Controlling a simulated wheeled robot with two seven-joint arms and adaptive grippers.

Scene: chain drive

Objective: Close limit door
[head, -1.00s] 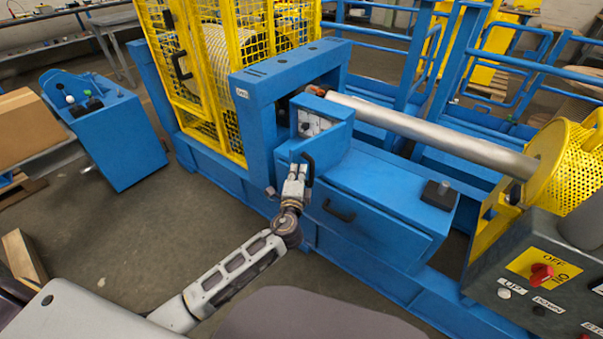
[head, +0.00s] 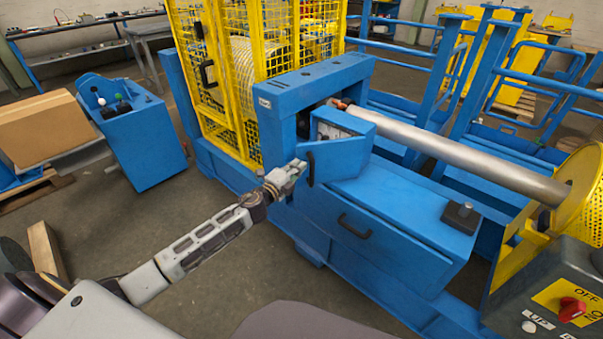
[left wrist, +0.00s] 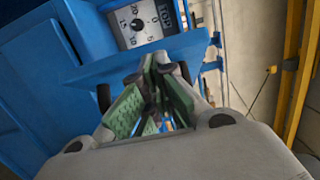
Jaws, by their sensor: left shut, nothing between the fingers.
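The limit door (head: 345,161) is a small blue panel with a black handle (head: 311,169) near its left edge. It stands partly open on a blue box (head: 347,121), and the dial panel inside shows. In the left wrist view the dial panel (left wrist: 140,22) appears with a "TOP" label. My left gripper (head: 300,167) is shut and empty, just left of the door handle. I cannot tell whether it touches the door. In the left wrist view its green-padded fingers (left wrist: 155,90) point toward the box. My right gripper is out of view.
A blue cabinet with a lower black handle (head: 354,227) lies below the door. A silver shaft (head: 450,150) runs right from the frame. A yellow mesh guard (head: 235,80) stands behind. A control box with a red switch (head: 570,309) is at lower right.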

